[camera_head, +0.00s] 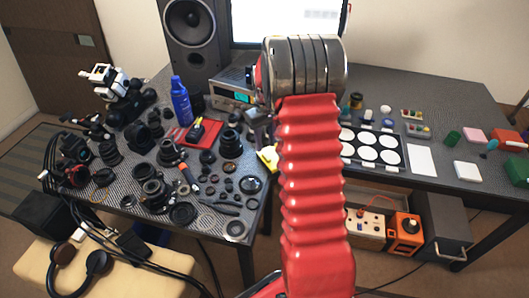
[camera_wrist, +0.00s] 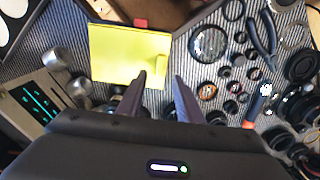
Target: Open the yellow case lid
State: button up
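The yellow case (camera_wrist: 115,50) lies on the dark textured table, its flat yellow face up and looking closed. A small red piece shows at its far edge. In the head view only a small part of the yellow case (camera_head: 268,156) shows, since my red arm hides the rest. My gripper (camera_wrist: 161,78) has its two dark fingers apart with nothing between them. The left fingertip overlaps the case's near right corner in the wrist view; I cannot tell whether it touches. The right fingertip is beside the case, over the table.
Lens parts (camera_wrist: 208,43) and pliers (camera_wrist: 262,30) lie close to the right of the case. A device with cyan lights (camera_wrist: 38,103) and metal knobs stands at the left. In the head view, a blue bottle (camera_head: 181,103) and a speaker (camera_head: 194,40) stand further left.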

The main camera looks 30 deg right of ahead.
aim_at(265, 155)
jog(key=shift+f, duration=2.6)
jog(key=shift+c, duration=0.2)
grip_shut()
jog(key=shift+a, duration=0.1)
